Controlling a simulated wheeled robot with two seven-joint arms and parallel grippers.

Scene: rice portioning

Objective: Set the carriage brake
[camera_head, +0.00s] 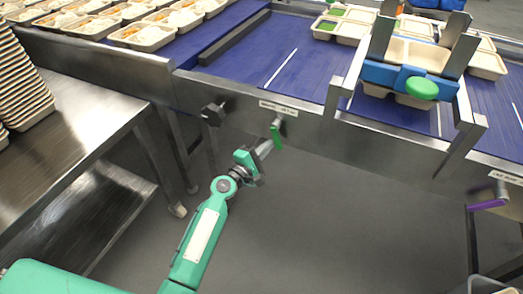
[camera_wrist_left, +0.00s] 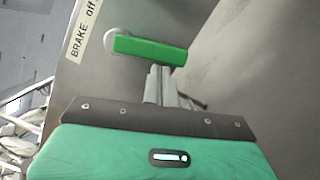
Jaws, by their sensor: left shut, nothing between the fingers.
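The brake lever has a green handle (camera_head: 277,137) and sits on the metal side rail of the conveyor. In the head view it points down from its pivot. In the left wrist view the green handle (camera_wrist_left: 150,49) lies across the picture, next to a label (camera_wrist_left: 85,28) reading "BRAKE off". My left gripper (camera_head: 265,148) is shut and empty, with its fingertips right at the handle. In the left wrist view the closed fingertips (camera_wrist_left: 160,72) meet the handle's edge; whether they touch I cannot tell. The carriage (camera_head: 390,74) is blue with metal plates and a green knob (camera_head: 421,88).
A dark knob (camera_head: 213,114) sticks out of the rail left of the lever. A purple lever (camera_head: 488,204) is at the right. A steel table (camera_head: 85,105) with stacked trays (camera_head: 22,85) stands at the left. The grey floor (camera_head: 330,220) below the rail is clear.

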